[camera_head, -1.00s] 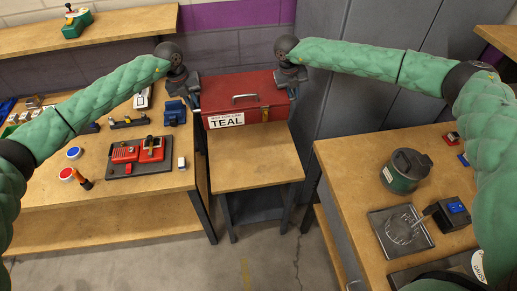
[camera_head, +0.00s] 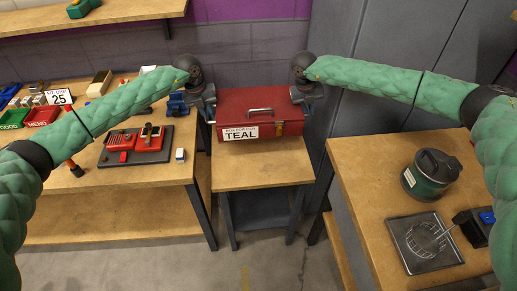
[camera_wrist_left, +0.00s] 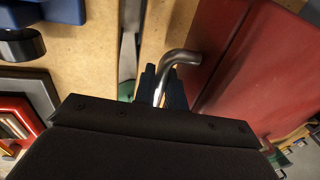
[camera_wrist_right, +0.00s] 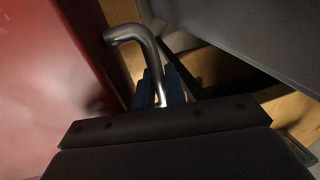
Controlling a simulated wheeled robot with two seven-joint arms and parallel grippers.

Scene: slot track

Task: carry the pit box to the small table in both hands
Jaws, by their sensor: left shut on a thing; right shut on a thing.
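The red pit box (camera_head: 235,108), labelled "TEAL", is over the back part of the small table (camera_head: 262,176). It looks level; I cannot tell whether its base touches the top. My left gripper (camera_head: 207,103) is at the box's left end, shut on a bent silver side handle (camera_wrist_left: 181,57) beside the red wall. My right gripper (camera_head: 308,97) is at the right end, shut on the matching handle (camera_wrist_right: 128,34). In both wrist views the dark fingertips close around the handle bars. The box's underside and back are hidden.
A workbench (camera_head: 110,187) with a red device on a dark tray (camera_head: 135,158) stands close on the left. Another bench (camera_head: 365,170) on the right holds a green canister (camera_head: 425,178) and a metal tray (camera_head: 410,262). Grey cabinets (camera_head: 390,55) stand behind. The small table's front is bare.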

